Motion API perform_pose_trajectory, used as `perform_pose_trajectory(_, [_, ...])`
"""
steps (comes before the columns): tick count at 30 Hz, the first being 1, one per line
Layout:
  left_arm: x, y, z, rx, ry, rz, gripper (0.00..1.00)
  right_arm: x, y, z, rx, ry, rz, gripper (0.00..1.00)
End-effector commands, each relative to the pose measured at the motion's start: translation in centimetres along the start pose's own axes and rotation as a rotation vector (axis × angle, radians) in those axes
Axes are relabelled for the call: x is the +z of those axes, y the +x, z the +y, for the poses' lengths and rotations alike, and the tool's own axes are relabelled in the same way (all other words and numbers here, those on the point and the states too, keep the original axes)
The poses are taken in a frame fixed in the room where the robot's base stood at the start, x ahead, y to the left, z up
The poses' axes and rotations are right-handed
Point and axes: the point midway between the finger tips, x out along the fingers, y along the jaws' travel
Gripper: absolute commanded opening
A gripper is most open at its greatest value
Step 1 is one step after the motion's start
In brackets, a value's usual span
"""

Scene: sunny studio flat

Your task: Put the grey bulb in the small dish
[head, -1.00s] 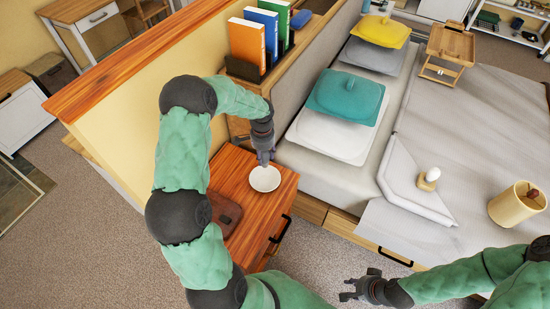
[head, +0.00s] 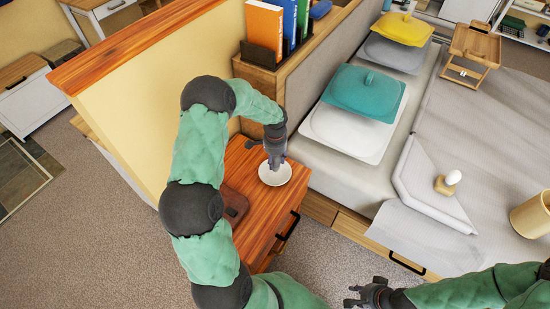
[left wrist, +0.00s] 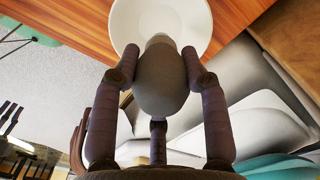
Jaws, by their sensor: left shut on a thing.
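The grey bulb (left wrist: 162,78) is between the fingers of my left gripper (left wrist: 162,80) in the left wrist view. The gripper is shut on it, and its narrow lighter end points toward the dish. The small white dish (head: 275,174) sits on the wooden nightstand; it also shows in the left wrist view (left wrist: 195,22). In the head view my left gripper (head: 275,162) is over the dish and hides part of it. Whether the bulb touches the dish I cannot tell. My right gripper (head: 352,296) is at the bottom, apart from everything, with its fingers spread and empty.
A brown flat case (head: 234,204) lies on the nightstand (head: 250,170) beside the dish. A white bulb on a wooden base (head: 448,182) and a tan cylinder (head: 532,216) stand on the bed. Books (head: 265,28) stand on the shelf behind my left arm.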

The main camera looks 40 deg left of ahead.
Motion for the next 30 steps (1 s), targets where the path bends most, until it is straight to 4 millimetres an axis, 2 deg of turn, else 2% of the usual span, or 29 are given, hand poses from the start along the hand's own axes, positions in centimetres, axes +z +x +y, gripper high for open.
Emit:
perform_pose_trajectory(1, [0.0,0.9,0.0,0.0,0.0,0.0,0.13,0.0,0.7,0.2,0.0,0.0,0.0,0.31])
perform_pose_trajectory(6, [0.0,2.2,0.0,0.0,0.0,0.0,0.13,-0.1,1.6,0.6,0.0,0.0,0.0,0.31])
perform_pose_trajectory(18, [0.0,2.6,0.0,-0.001,0.0,0.001,0.13,-0.1,1.8,0.7,0.0,0.0,0.0,0.31])
perform_pose_trajectory(19, [0.0,2.7,0.0,0.0,0.0,0.0,0.5,-0.1,1.8,0.7,0.0,0.0,0.0,0.31])
perform_pose_trajectory(21, [0.0,2.7,0.0,0.0,0.0,0.0,0.68,-0.1,1.8,0.7,0.0,0.0,0.0,0.31])
perform_pose_trajectory(22, [0.0,2.7,0.0,0.0,0.0,0.0,0.72,-0.1,1.8,0.7,0.0,0.0,0.0,0.31])
perform_pose_trajectory(30, [0.0,2.7,0.0,0.0,0.0,0.0,0.72,-0.1,1.9,0.7,0.0,0.0,0.0,0.31])
